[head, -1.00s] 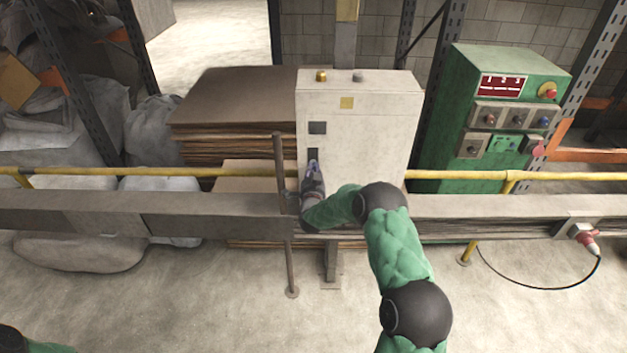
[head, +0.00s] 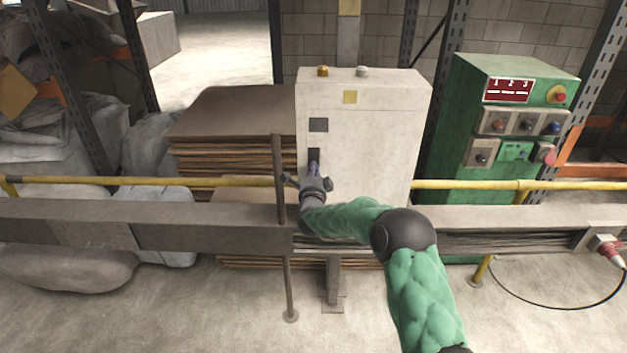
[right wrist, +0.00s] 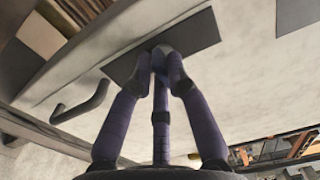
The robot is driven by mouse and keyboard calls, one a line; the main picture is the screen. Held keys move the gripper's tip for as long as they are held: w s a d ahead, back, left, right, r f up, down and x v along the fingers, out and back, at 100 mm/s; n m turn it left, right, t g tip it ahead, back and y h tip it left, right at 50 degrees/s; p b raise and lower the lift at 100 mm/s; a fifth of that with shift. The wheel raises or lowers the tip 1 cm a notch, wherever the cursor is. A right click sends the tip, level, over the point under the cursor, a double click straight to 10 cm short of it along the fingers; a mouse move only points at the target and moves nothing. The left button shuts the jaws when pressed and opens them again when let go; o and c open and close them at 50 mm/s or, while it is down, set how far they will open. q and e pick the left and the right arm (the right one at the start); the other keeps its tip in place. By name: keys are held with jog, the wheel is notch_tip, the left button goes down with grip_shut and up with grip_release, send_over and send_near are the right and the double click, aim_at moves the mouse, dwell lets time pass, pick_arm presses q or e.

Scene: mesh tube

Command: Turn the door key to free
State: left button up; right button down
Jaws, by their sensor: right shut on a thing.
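A pale grey cabinet (head: 375,130) stands behind the yellow rail, with a dark plate (head: 315,155) on the left of its door. My right gripper (head: 314,172) is at that plate, its purple fingers pointing at it. In the right wrist view the fingertips (right wrist: 166,58) are closed together against the dark lock plate (right wrist: 200,38). The key itself is hidden by the fingers, so its angle cannot be told. A dark bent handle (right wrist: 82,104) shows on the left in the wrist view. The cabinet door looks shut. My left gripper is not in view.
A yellow rail (head: 130,182) and a grey beam (head: 130,222) run across in front of the cabinet. A thin brown post (head: 279,180) stands close left of my right gripper. A green control box (head: 505,130) stands at the right, stacked brown sheets (head: 225,115) at the left.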

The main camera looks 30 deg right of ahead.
jog(key=shift+m, duration=0.3)
jog(key=c, duration=1.2)
grip_release()
jog(key=v, duration=1.2)
